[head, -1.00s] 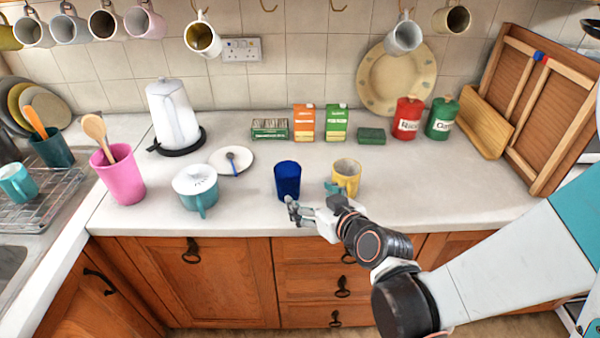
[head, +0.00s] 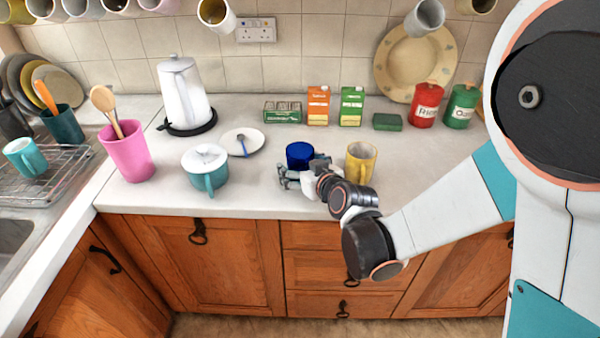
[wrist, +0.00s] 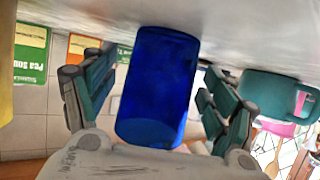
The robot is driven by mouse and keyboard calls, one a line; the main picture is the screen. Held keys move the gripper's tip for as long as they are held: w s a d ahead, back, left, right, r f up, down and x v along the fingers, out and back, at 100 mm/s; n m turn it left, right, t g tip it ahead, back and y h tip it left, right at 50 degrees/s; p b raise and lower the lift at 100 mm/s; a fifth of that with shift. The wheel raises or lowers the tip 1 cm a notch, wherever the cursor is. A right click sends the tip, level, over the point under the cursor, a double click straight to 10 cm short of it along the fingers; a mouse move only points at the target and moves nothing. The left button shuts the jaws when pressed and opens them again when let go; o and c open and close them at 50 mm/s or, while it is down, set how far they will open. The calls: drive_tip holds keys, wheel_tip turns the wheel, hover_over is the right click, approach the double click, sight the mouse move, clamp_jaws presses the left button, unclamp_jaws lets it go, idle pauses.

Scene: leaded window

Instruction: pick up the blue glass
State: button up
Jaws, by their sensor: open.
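The blue glass (head: 300,154) stands on the counter near its front edge, left of the yellow mug. My gripper (head: 303,178) is in front of it in the head view and hides its lower part. In the wrist view the blue glass (wrist: 158,88) fills the middle of the picture, between the two open fingers of my gripper (wrist: 152,95). A gap shows between each finger and the glass. The wrist picture is upside down, with the counter at the top.
The yellow mug (head: 361,163) stands close to the right of my gripper. A teal lidded pot (head: 205,168) and a white saucer (head: 242,142) with a spoon are to the left. Cartons (head: 318,105) and tins (head: 427,104) stand behind, with clear counter between.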

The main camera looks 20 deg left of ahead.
drive_tip(key=shift+w+a+f, duration=0.15)
drive_tip(key=shift+w+a, duration=0.1)
drive_tip(key=shift+w, duration=0.1)
drive_tip(key=c, duration=1.4)
drive_tip(key=shift+r, duration=0.2)
